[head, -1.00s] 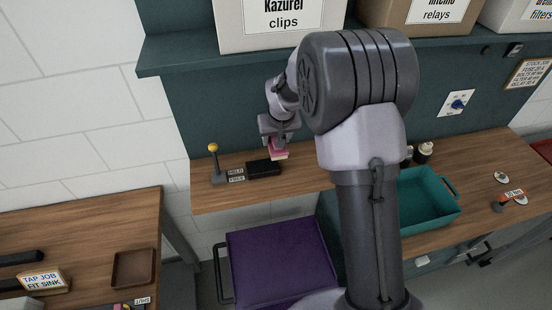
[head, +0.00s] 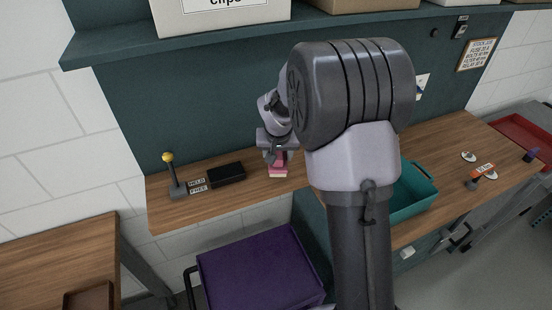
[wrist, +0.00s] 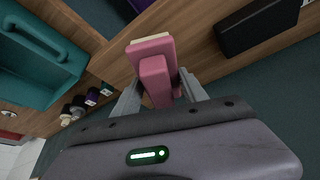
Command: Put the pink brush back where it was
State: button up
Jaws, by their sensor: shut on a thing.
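The pink brush (wrist: 155,75) is held between the two fingers of my gripper (wrist: 160,97) in the wrist view. It has a pink block body with a pale bristle edge at its far end. In the head view the pink brush (head: 278,172) shows just below my gripper (head: 274,156), over the back bench to the right of a black box. I cannot tell whether the brush touches the bench top.
The black box (head: 226,174) and a yellow-knobbed lever (head: 171,174) with small labels stand left on the wooden bench (head: 215,201). A teal bin (head: 412,203) is to the right. A purple-topped cart (head: 262,268) stands below, in front. A shelf with boxes hangs above.

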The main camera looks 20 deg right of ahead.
jog(key=shift+w+d+f, duration=0.1)
jog(key=shift+w+d, duration=0.05)
jog(key=shift+w, duration=0.45)
jog(key=shift+w+d, duration=0.1)
jog(key=shift+w, duration=0.45)
notch_tip(320, 180, down, 4)
jog(key=shift+w+r+b, duration=0.1)
jog(key=shift+w+b, duration=0.05)
jog(key=shift+b, duration=0.35)
jog(key=shift+r, duration=0.1)
jog(key=o, duration=1.4)
jog(key=shift+o, duration=0.2)
